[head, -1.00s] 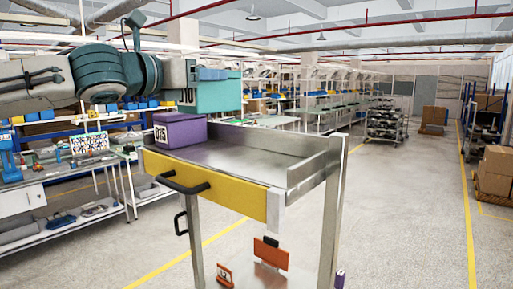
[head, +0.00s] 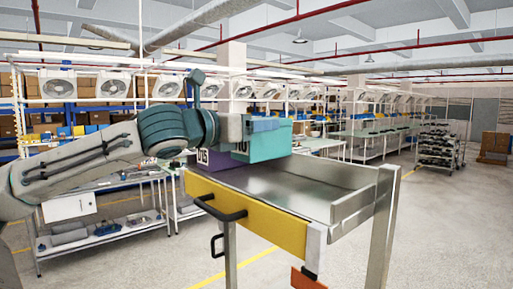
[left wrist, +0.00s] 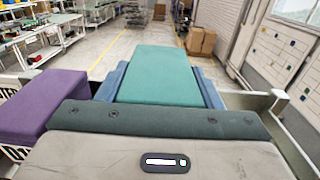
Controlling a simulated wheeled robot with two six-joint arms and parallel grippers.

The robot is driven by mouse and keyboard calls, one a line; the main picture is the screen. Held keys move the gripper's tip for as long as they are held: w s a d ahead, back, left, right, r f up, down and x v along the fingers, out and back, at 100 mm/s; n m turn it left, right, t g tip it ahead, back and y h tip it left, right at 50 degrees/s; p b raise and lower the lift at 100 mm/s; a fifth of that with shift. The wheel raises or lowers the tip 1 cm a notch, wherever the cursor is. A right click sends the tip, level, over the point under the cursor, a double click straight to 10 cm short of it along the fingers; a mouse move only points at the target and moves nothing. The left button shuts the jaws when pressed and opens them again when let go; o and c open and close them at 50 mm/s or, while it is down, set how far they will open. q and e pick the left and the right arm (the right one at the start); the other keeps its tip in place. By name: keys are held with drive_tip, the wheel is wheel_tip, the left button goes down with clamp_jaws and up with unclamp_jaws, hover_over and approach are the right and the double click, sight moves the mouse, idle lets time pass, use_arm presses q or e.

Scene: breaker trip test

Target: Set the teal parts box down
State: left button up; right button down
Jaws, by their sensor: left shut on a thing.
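The teal parts box (head: 268,143) is held by my left gripper (head: 266,124) over the left end of the metal cart's top tray (head: 290,185). In the head view its lower edge looks level with the tray floor; I cannot tell whether it touches. In the left wrist view the teal box (left wrist: 158,72) sits between the two blue fingers, which are shut on it. A purple box (head: 213,170) stands on the tray beside it, partly hidden behind the teal box and my arm. The purple box (left wrist: 45,105) is left of the gripper in the left wrist view. My right gripper is not in view.
The cart has a yellow front panel (head: 245,217), a black handle (head: 220,208) and raised metal walls. The tray right of the teal box is bare. Workbenches with shelves (head: 100,215) stand behind at left. Open floor lies to the right.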

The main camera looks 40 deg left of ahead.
sight(257, 146)
use_arm(q)
drive_tip(key=shift+w+f, duration=0.1)
drive_tip(key=shift+f, duration=0.35)
drive_tip(key=shift+d, duration=0.1)
drive_tip(key=shift+d+f, duration=0.2)
drive_tip(key=shift+f, duration=0.15)
wheel_tip(257, 146, down, 3)
drive_tip(key=b, duration=0.3)
drive_tip(key=shift+w, duration=0.1)
drive_tip(key=shift+s+r, duration=0.1)
drive_tip(key=shift+s, duration=0.1)
